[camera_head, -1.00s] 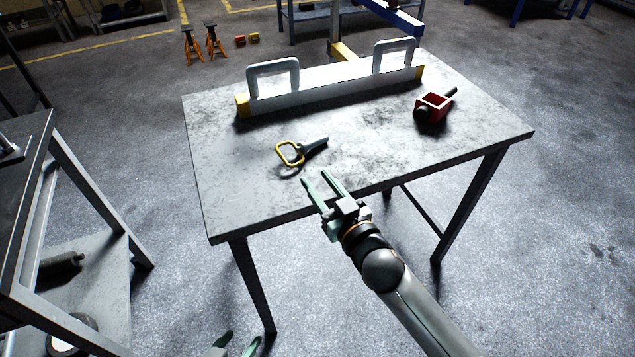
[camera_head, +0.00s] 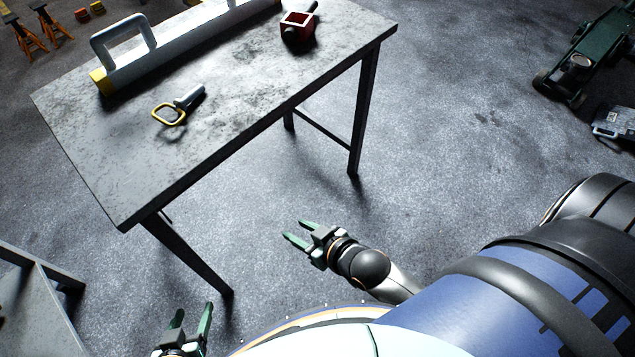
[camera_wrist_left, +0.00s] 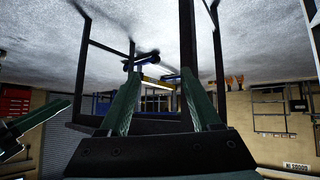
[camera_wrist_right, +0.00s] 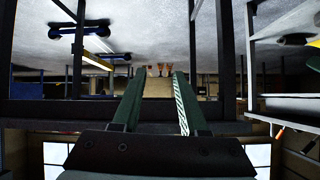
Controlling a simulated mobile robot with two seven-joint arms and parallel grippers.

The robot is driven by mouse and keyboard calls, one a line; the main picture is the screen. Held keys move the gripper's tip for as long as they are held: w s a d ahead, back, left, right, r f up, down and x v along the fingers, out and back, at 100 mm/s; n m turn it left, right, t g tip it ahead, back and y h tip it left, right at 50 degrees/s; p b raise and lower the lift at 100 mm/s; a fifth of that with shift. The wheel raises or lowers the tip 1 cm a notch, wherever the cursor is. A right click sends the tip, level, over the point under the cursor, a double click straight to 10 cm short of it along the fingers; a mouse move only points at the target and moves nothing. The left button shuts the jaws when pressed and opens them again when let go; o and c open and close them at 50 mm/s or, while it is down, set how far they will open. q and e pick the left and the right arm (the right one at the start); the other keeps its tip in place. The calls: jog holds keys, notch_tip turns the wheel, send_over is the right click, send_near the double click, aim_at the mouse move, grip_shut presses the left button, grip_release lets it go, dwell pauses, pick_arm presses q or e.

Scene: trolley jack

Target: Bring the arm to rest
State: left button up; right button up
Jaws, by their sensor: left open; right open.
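My right gripper (camera_head: 295,229) is open and empty, low in front of the grey workbench (camera_head: 225,135) and clear of its edge. Its two green fingers also show parted in the right wrist view (camera_wrist_right: 156,80). My left gripper (camera_head: 194,312) is open and empty at the bottom left of the head view, fingers upward. Its parted fingers show in the left wrist view (camera_wrist_left: 161,78), pointing toward the underside of the bench. Neither gripper touches anything. My right arm is bent close to my body; most of the left arm is out of the head view.
On the bench lie a yellow-ringed tool (camera_head: 168,115), a red open-topped part (camera_head: 297,27) and a long pale bar with handles (camera_head: 180,44). A shelf unit (camera_head: 32,300) stands at the lower left. Open floor lies between.

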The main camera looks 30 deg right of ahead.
jog(key=s+d+f+g, duration=0.1)
jog(key=s+f, duration=0.1)
jog(key=s, duration=0.3)
jog(key=shift+s+d+f, duration=0.15)
jog(key=shift+d+f, duration=0.15)
jog(key=shift+f, duration=0.05)
notch_tip(320, 180, up, 8)
jog(key=d+h+p, duration=0.1)
jog(key=d+p, duration=0.1)
jog(key=p, duration=0.7)
jog(key=shift+s+p, duration=0.4)
jog(key=shift+s, duration=0.05)
jog(key=shift+r, duration=0.1)
